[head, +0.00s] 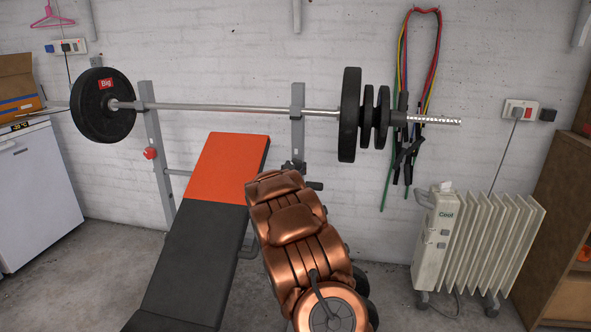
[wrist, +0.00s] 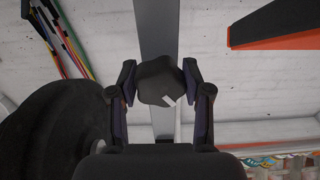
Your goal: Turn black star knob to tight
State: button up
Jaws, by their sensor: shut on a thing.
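The black star knob (wrist: 160,80) sits in front of a grey upright post in the wrist view, with a small white mark on its lower right face. My gripper (wrist: 159,88) has one finger on each side of the knob and is shut on it. In the head view my copper arm reaches to the right upright (head: 297,125) of the bench rack. The dark shapes beside that upright are too small to separate knob from fingers. No "tight" marking is readable.
A barbell (head: 230,107) with black plates lies across the rack above my arm. The orange and black bench (head: 228,167) is close on the left. A red knob (head: 150,153) is on the left upright. A white oil heater (head: 480,245) stands at right; bare floor lies between.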

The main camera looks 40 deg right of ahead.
jog(key=m+b, duration=0.2)
jog(key=m, duration=0.1)
jog(key=shift+w+a+f+m, duration=0.1)
jog(key=shift+w+f+m, duration=0.1)
jog(key=shift+m, duration=0.1)
jog(key=shift+r+m+b, duration=0.2)
jog(key=shift+m+b, duration=0.55)
jog(key=shift+m, duration=0.75)
jog(key=o, duration=1.2)
jog(key=shift+s, duration=0.15)
jog(key=shift+v, duration=5.9)
jog(key=shift+r, duration=0.1)
